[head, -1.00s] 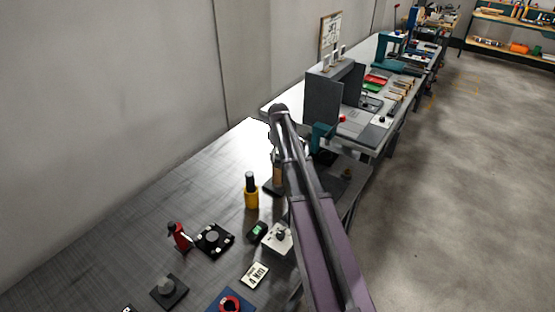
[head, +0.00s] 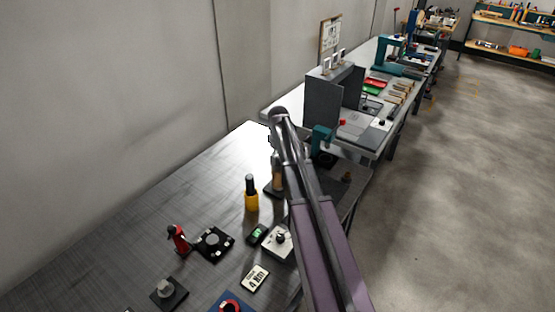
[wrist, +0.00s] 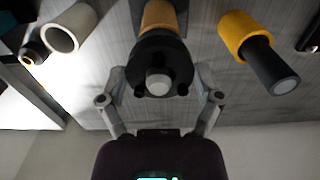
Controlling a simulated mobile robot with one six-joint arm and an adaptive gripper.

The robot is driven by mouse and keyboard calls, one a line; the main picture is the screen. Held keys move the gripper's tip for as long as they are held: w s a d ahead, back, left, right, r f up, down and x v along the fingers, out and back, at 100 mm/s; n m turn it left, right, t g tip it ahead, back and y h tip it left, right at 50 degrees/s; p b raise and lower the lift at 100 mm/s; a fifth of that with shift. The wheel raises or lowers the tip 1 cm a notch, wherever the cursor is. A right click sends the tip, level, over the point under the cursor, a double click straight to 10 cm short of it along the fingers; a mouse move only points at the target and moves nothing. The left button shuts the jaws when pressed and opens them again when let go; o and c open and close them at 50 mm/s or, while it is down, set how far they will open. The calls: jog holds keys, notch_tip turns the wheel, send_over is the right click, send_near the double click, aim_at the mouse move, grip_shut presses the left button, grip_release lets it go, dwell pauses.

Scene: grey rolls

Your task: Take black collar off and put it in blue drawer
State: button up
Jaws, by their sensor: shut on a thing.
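In the wrist view my gripper (wrist: 159,76) is shut on the black collar (wrist: 150,51), one finger on each side. The collar is around an upright post with a pale rounded tip (wrist: 158,84). A tan wooden section (wrist: 159,15) of the post shows beyond the collar. In the head view the tan post (head: 277,176) stands on a dark base on the bench, partly hidden by my arm. I cannot make out the collar there. I cannot pick out a blue drawer in either view.
A red figure-like tool (head: 179,239) and small fixtures share the bench (head: 120,245).

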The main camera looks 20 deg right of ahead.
jog(key=shift+r, duration=0.2)
notch_tip(320, 180, up, 3)
jog(key=p, duration=0.3)
jog(key=shift+s+r+p, duration=0.1)
jog(key=shift+r+p, duration=0.25)
jog(key=shift+p, duration=0.2)
jog(key=s, duration=1.5)
jog(key=shift+s+d+r+p, duration=0.15)
jog(key=shift+s+r+p, duration=0.25)
jog(key=shift+r, duration=0.05)
jog(key=shift+r, duration=0.2)
jog(key=shift+r+p, duration=0.25)
jog(key=shift+p, duration=0.25)
jog(key=shift+f, duration=0.1)
